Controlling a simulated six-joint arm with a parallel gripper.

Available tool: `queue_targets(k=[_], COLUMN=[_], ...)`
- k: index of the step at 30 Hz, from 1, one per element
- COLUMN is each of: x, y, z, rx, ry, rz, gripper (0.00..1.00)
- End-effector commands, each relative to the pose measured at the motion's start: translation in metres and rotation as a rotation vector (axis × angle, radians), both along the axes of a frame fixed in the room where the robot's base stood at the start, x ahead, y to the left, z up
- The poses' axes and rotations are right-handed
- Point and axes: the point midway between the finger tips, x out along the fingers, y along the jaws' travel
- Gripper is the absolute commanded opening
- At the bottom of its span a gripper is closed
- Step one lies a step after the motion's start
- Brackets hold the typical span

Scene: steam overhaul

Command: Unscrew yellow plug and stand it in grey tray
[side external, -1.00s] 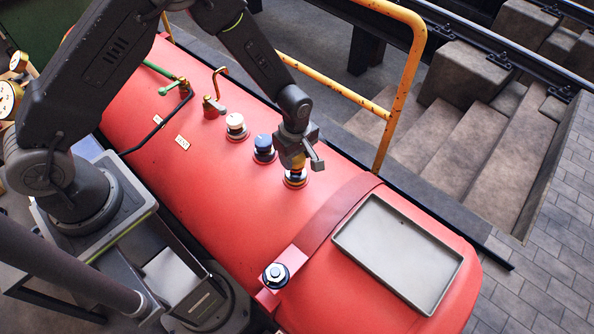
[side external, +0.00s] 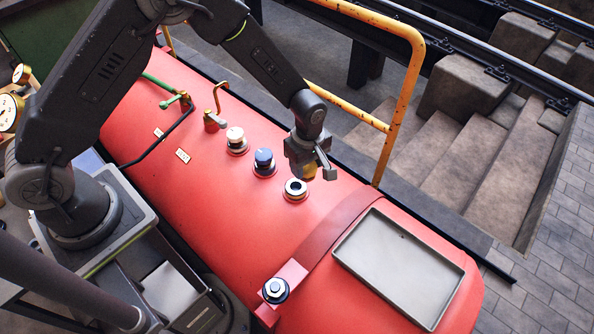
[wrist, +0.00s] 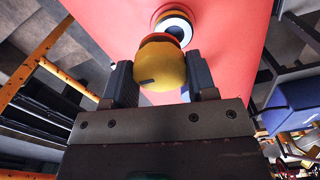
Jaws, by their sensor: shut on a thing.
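The yellow plug (wrist: 162,66) is between the fingers of my gripper (wrist: 160,82) in the wrist view. In the side view my gripper (side external: 312,172) is shut on the plug (side external: 309,172), most of which the fingers hide. The plug is clear of its socket (side external: 296,189), an open ring with a dark hole, and hangs above and slightly right of it. The socket also shows in the wrist view (wrist: 176,20). The grey tray (side external: 398,268) lies on the red boiler, right of and nearer than the gripper, and is empty.
A blue-capped plug (side external: 264,160) and a white-capped plug (side external: 236,139) stand in a row left of the socket. A raised red band (side external: 335,228) with a bolt (side external: 275,289) lies between socket and tray. A yellow handrail (side external: 400,100) rises behind the gripper.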

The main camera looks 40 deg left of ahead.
Motion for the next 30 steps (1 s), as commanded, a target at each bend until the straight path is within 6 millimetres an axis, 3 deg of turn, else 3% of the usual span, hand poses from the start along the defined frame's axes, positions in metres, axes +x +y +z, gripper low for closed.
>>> queue_targets(k=[7, 12, 16, 22, 30], x=[0.023, 0.018, 0.006, -0.009, -0.012], y=[-0.105, -0.181, -0.226, -0.264, -0.271], z=[-0.004, -0.003, -0.001, 0.001, -0.008], rx=[-0.001, -0.001, 0.0, 0.0, 0.002], ry=[-0.003, -0.001, 0.001, 0.001, 0.003], rz=[-0.188, -0.318, -0.396, -0.463, -0.475], gripper=[0.19, 0.19, 0.19, 0.19, 0.19])
